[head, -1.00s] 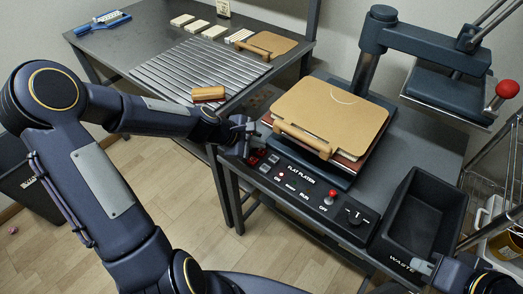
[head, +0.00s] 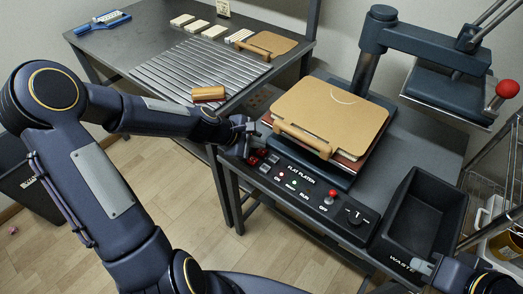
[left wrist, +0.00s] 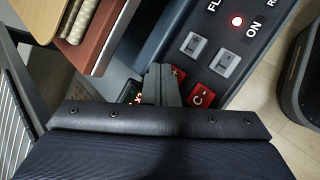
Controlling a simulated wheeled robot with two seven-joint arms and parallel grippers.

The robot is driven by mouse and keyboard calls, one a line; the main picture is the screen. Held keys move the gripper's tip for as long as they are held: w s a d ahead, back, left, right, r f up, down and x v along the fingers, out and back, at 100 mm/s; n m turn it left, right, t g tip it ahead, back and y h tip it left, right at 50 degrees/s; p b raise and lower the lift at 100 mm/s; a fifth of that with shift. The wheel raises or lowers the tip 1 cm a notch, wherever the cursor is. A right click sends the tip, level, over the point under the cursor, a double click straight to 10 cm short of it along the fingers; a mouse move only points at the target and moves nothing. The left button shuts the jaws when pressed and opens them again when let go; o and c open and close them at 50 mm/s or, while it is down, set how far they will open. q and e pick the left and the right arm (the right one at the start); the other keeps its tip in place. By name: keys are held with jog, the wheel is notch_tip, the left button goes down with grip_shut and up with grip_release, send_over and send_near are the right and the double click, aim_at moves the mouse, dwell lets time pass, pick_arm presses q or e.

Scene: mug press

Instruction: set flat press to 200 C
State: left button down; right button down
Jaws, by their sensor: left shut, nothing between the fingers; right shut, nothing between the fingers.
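The flat press (head: 330,115) stands on the dark bench with a tan pad (head: 335,105) on top. Its front control panel (head: 315,200) carries lamps, a red-tipped switch (head: 330,196) and a knob. In the left wrist view, a small lit display (left wrist: 134,97) is partly covered by my fingers, its digits unreadable. Beside it are two red buttons (left wrist: 202,95) and two grey rocker switches (left wrist: 225,63). My left gripper (head: 248,148) is shut and empty at the panel's left end, over the display and against or just above a red button; contact is unclear. My right gripper (head: 424,267) is shut beside the waste bin.
The black waste bin (head: 425,215) stands right of the panel. An upper press head with a red knob (head: 507,89) overhangs the back right.

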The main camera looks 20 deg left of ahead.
aim_at(258, 152)
pick_arm(q)
jog(key=shift+f+b, duration=0.4)
jog(key=shift+f+b, duration=0.45)
dwell(0.6)
jog(key=shift+r+p, duration=0.7)
jog(key=shift+r, duration=0.2)
notch_tip(258, 152, up, 5)
jog(key=p, duration=0.4)
dwell(1.2)
